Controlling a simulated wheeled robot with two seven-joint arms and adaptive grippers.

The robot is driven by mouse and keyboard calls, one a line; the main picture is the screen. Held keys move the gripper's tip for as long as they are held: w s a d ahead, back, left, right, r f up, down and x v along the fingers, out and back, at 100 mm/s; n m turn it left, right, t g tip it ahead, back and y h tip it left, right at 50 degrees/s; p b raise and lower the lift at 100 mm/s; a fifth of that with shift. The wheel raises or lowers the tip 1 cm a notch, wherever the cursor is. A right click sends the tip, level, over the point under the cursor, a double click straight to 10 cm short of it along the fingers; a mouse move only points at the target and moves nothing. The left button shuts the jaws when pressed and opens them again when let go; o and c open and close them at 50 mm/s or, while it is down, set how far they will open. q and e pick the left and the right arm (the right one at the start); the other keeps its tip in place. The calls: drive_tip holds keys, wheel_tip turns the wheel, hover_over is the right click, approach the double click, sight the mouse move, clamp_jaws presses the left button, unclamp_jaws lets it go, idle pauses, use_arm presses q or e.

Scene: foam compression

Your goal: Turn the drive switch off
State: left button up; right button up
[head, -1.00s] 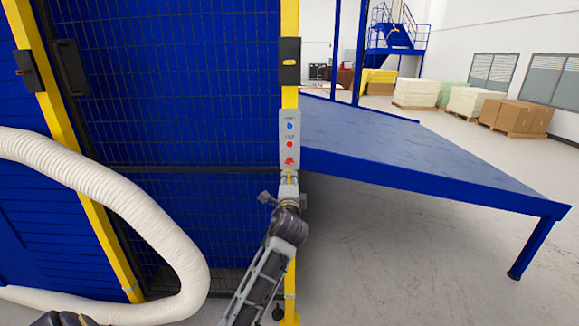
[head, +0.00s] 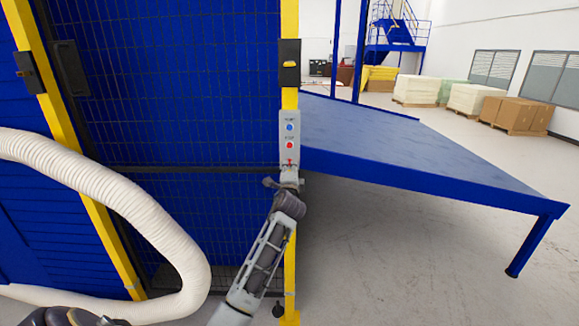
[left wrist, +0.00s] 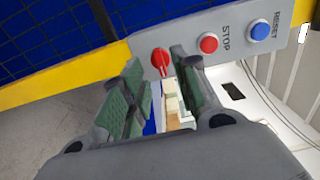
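The grey control panel (head: 289,133) is on the yellow post. It has a blue RESET button (left wrist: 260,30), a red STOP button (left wrist: 208,43) and a red rotary switch (left wrist: 160,61), which I take as the drive switch. In the left wrist view the left gripper (left wrist: 160,72) is open, with one green-padded finger on each side of the switch. I cannot tell whether the fingers touch it. My right gripper is out of view.
A blue mesh enclosure (head: 190,110) stands left of the post. A blue table (head: 410,160) extends right, close to the panel. A white corrugated hose (head: 150,215) curves at the left. A black latch box (head: 289,62) is above the panel. Open floor lies at the lower right.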

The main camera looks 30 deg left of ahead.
use_arm(q)
drive_tip(key=shift+x, duration=1.65)
clamp_jaws()
